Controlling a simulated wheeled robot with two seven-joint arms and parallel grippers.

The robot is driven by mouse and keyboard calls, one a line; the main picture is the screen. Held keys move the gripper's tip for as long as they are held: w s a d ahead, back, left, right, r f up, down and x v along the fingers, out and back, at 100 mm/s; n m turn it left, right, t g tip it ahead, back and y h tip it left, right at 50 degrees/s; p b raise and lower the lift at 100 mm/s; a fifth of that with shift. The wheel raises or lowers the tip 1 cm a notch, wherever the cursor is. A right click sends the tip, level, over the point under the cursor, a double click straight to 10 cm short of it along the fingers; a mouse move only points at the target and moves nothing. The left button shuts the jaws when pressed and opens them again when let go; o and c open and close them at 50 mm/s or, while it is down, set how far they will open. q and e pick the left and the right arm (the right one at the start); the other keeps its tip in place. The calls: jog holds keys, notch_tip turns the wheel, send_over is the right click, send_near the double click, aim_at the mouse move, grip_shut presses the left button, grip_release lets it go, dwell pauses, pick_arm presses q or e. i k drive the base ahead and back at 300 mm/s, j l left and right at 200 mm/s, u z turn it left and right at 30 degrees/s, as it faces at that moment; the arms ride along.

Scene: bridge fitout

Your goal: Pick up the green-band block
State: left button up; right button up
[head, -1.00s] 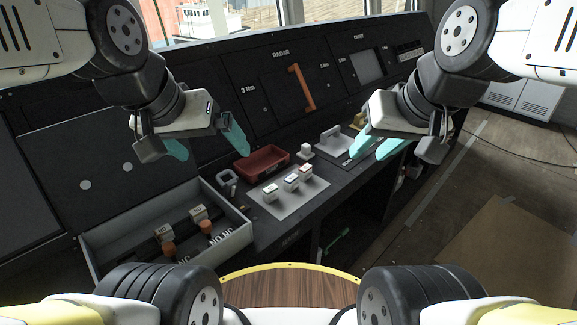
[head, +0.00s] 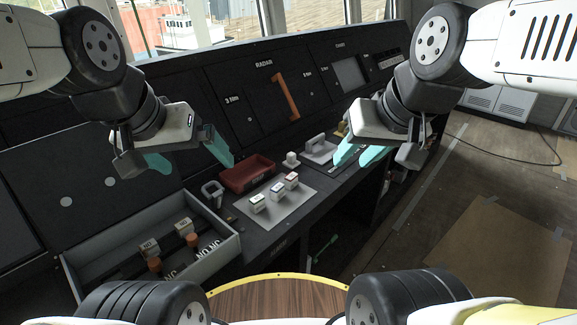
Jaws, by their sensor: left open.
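Three small white blocks stand in a row on a grey plate (head: 285,212): a near one (head: 258,203), a middle one (head: 277,192) and a far one (head: 291,180). The far block shows a reddish mark. The band colours of the other two are too small to tell, so I cannot say which is the green-band block. My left gripper (head: 188,156) is open and empty, above and left of the plate. My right gripper (head: 360,154) has its teal fingers apart, empty, to the upper right of the blocks.
A red tray (head: 235,184) sits behind the plate. A grey open drawer (head: 214,257) at lower left holds several labelled blocks and orange-topped pieces. A grey handle (head: 212,190), a white knob (head: 291,159) and a plate with a handle (head: 318,150) stand on the console.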

aim_at(257, 203)
jog(key=u, duration=1.4)
jog(key=k+l, duration=0.1)
jog(key=l, duration=0.2)
jog(key=k+l, duration=0.15)
jog(key=l, duration=0.15)
jog(key=k+l, duration=0.1)
jog(key=l, duration=0.2)
